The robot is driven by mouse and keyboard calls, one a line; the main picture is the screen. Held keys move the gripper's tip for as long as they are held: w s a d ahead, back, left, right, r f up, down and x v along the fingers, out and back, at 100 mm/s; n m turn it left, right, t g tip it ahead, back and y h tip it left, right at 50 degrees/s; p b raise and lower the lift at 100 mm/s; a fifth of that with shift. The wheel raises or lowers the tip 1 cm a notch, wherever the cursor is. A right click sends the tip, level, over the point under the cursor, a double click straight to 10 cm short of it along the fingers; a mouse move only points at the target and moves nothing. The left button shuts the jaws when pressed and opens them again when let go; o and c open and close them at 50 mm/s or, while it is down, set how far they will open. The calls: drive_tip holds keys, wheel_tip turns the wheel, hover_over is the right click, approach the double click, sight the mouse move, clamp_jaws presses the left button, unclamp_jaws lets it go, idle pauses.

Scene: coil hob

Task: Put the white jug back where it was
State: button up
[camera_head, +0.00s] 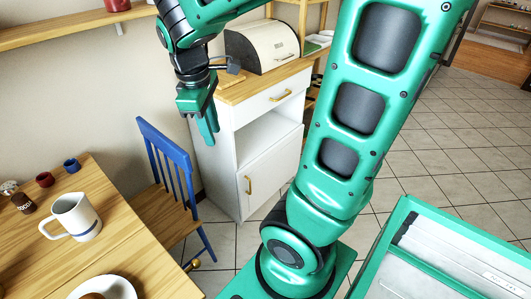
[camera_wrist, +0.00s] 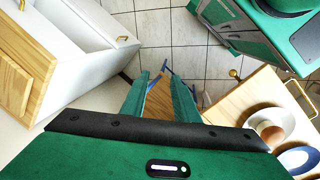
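The white jug (camera_head: 75,216) stands upright on the wooden table (camera_head: 135,245) at the lower left of the head view. It has a blue band low on its body, and its handle points left. My gripper (camera_head: 208,138) hangs well above and to the right of the jug, in front of the white cabinet, with its fingers pointing down. In the wrist view, my gripper's two green fingers (camera_wrist: 156,84) are apart, with nothing held between them. I cannot clearly make out the jug in the wrist view.
A blue chair (camera_head: 170,160) stands between the table and the white cabinet (camera_head: 258,150), which carries a bread bin (camera_head: 262,48). Small cups, including a blue cup (camera_head: 71,165), are at the table's back. A white plate (camera_head: 105,286) with brown food is at the front.

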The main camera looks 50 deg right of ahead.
drive_tip(key=s+d+f+m+y, duration=0.1)
drive_tip(key=s+d+m, duration=0.1)
drive_tip(key=s+m, duration=0.4)
drive_tip(key=s+d+f+m+y, duration=0.1)
drive_tip(key=s+d+m, duration=0.1)
drive_tip(key=s+m, duration=0.4)
drive_tip(key=s, duration=0.4)
drive_tip(key=shift+d+f+m+g, duration=0.2)
drive_tip(key=shift+d+m+g, duration=0.05)
drive_tip(key=shift+m+g, duration=0.05)
